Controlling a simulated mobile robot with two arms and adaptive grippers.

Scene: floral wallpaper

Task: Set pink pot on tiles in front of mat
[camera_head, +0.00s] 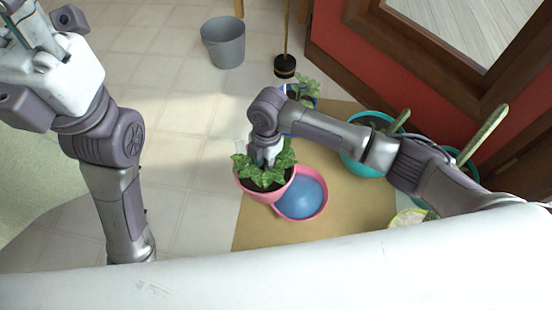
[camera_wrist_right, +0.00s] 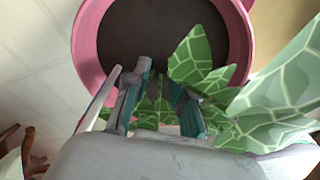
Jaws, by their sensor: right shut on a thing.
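The pink pot (camera_head: 263,196), with dark soil and a leafy green plant, is over the left edge of the tan mat (camera_head: 350,222). My right gripper (camera_head: 266,158) reaches down among its leaves and is shut on the plant. The pot's round rim and soil show in the right wrist view (camera_wrist_right: 83,50), with the fingers (camera_wrist_right: 157,100) among patterned leaves. I cannot tell whether the pot's base touches the floor. Pale tiles (camera_head: 185,110) lie left of the mat. My left gripper (camera_head: 22,30) is at the upper left, away from the pot; its jaws are unclear.
A pink bowl with a blue inside (camera_head: 321,207) is close beside the pot's right. Teal pots (camera_head: 358,164) stand on the mat at right, partly behind my right arm. A blue-and-white pot (camera_head: 313,103) and grey bucket (camera_head: 223,45) are farther back. Tiles at left look clear.

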